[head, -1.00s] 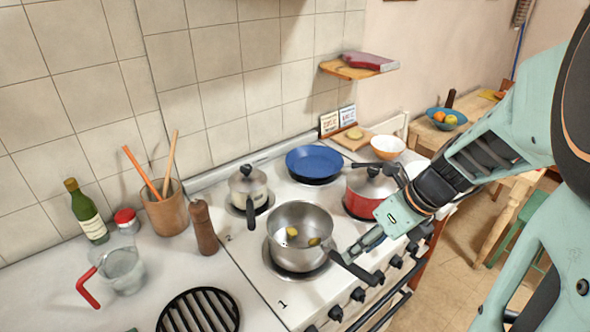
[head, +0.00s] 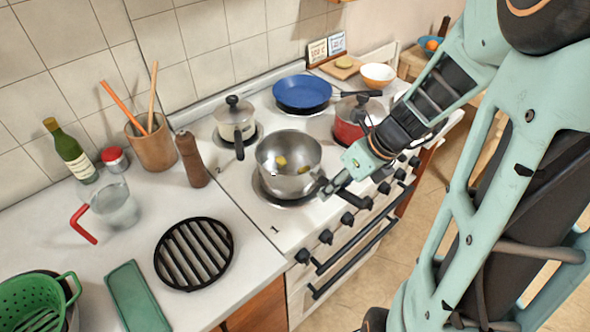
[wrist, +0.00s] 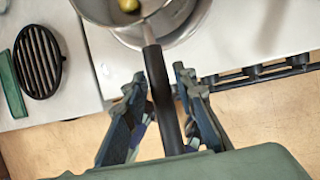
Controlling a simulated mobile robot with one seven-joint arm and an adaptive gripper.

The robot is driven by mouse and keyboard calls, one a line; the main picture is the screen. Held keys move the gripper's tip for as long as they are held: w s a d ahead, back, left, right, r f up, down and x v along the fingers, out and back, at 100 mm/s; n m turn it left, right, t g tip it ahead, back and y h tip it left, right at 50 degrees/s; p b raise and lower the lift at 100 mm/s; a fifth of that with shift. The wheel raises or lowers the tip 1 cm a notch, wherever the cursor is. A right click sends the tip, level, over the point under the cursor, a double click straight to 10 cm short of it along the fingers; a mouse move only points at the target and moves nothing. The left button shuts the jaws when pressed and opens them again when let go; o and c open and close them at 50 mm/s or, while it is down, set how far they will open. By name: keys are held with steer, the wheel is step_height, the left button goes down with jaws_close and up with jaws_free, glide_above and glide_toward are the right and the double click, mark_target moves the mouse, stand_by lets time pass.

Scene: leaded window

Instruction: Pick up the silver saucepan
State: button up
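The silver saucepan (head: 290,186) stands on the front left burner of the stove, with yellow pieces inside. Its black handle (wrist: 163,105) points towards my arm in the wrist view. My gripper (wrist: 160,75) is around this handle, with one finger on each side. A narrow gap shows between the handle and the right finger, so the fingers look open. Whether the left finger touches the handle is unclear.
A lidded pot (head: 228,122), a blue pan (head: 302,92) and a red pot (head: 348,130) stand on the other burners. A pepper mill (head: 192,160) is left of the saucepan. A black grate (head: 194,254) lies on the counter. Knobs (head: 348,220) line the stove front.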

jaws_close()
steer(key=shift+w+r, duration=0.1)
step_height(320, 180, up, 10)
steer(key=shift+p, duration=0.8)
